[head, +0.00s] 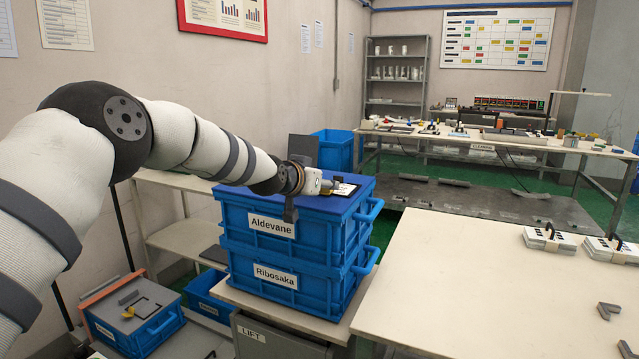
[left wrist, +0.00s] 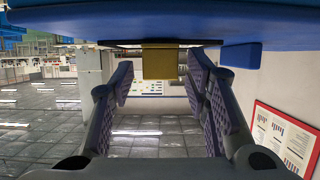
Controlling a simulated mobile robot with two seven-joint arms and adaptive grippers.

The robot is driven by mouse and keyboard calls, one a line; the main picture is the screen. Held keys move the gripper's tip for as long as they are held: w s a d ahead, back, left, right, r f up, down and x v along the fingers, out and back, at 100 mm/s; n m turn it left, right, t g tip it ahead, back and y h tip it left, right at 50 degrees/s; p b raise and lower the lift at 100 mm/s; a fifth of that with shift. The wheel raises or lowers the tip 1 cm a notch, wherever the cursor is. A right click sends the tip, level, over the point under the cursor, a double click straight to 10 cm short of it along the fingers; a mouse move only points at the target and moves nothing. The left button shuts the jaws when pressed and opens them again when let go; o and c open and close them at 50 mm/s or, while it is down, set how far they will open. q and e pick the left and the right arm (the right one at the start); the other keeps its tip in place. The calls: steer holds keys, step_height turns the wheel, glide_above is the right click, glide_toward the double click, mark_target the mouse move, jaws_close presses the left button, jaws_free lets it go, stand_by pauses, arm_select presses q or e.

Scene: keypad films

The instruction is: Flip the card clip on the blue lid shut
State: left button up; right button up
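The blue lid (head: 320,206) tops the upper blue crate labelled Aldevane; a white card with a dark border (head: 345,189) lies on it. My left gripper (head: 335,183) is low over the lid beside the card. In the left wrist view, which looks upside down, the lid (left wrist: 160,30) fills the top. A brass-coloured clip tab (left wrist: 160,62) stands out from it, between and beyond the fingertips of my left gripper (left wrist: 160,82). The fingers are spread, with a gap on each side of the tab. In the head view my gripper hides the clip. My right gripper is not in view.
The upper crate stands on another blue crate (head: 300,277) labelled Ribosaka, on a lift. A dark upright panel (head: 303,150) rises behind the lid. A pale table (head: 470,270) at right has a clear middle. Another crate with a yellow clip (head: 128,312) sits lower left.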

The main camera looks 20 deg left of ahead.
arm_select(q)
steer(key=v, duration=1.2)
steer(key=shift+a, duration=0.1)
steer(key=s+d+f+g, duration=0.2)
steer(key=s+f, duration=0.4)
steer(key=f, duration=0.4)
steer(key=s+d+f+g, duration=0.25)
steer(key=s+f, duration=0.35)
steer(key=f, duration=0.5)
steer(key=s+d+f+g, duration=0.1)
steer(key=s+f+g, duration=0.2)
steer(key=s+f, duration=0.5)
steer(key=s+f+g, duration=0.3)
steer(key=s+f, duration=0.1)
steer(key=s, duration=0.7)
steer(key=s+d+f+g, duration=0.1)
steer(key=s+f, duration=0.3)
steer(key=s, duration=0.8)
steer(key=s+f+g+p, duration=0.1)
steer(key=s+f+g, duration=0.3)
steer(key=s, duration=0.7)
steer(key=shift+s+d+f+n+g, duration=0.25)
steer(key=shift+s+f+n+g, duration=0.1)
steer(key=shift+s+n, duration=0.05)
